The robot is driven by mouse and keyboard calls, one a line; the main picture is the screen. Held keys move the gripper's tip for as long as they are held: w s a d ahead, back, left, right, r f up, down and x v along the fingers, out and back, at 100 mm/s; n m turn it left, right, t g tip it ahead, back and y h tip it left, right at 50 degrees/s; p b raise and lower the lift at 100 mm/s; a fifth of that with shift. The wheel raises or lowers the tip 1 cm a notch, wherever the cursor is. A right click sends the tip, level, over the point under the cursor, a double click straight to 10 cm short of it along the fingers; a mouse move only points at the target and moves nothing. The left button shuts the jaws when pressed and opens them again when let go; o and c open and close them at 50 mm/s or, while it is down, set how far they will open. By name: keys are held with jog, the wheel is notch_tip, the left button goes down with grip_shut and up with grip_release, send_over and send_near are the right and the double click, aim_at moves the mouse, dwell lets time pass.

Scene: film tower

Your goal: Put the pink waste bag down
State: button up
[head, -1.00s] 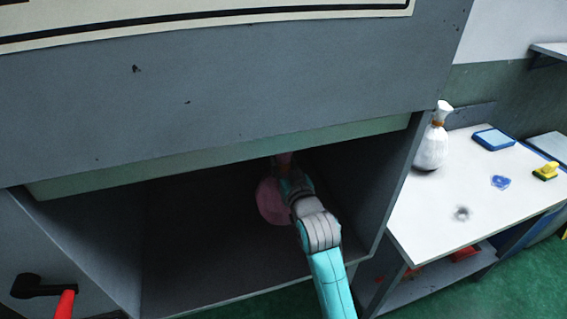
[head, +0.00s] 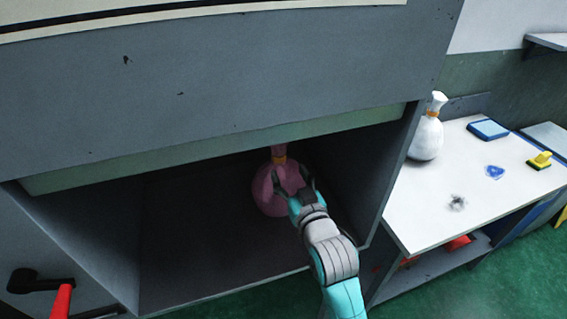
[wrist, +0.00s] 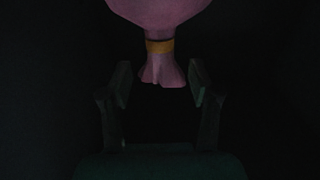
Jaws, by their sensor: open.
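The pink waste bag (head: 266,187) stands upright on the floor of the dark compartment, toward its right side. An orange band ties its neck. In the wrist view the bag's neck and flared top (wrist: 160,68) show between and beyond the fingertips. My gripper (head: 292,184) is open in front of the bag, with its fingers apart. In the wrist view gaps show between the fingers (wrist: 158,85) and the bag's neck. The lower right of the bag is partly hidden behind my gripper in the head view.
The compartment (head: 195,225) has a low upper edge (head: 220,150) and a right side wall (head: 385,185) near my arm. Its left floor is clear. A white table (head: 450,205) at right holds a white tied bag (head: 427,135), a blue box (head: 488,129) and a yellow sponge (head: 540,160).

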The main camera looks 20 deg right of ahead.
jog(key=shift+s, duration=1.75)
jog(key=s+f+g, duration=0.2)
jog(key=s+f, duration=1.2)
jog(key=s, duration=0.5)
jog(key=s+f+g, duration=0.1)
jog(key=s, duration=2.1)
jog(key=shift+s+f, duration=0.15)
jog(key=shift+s, duration=0.2)
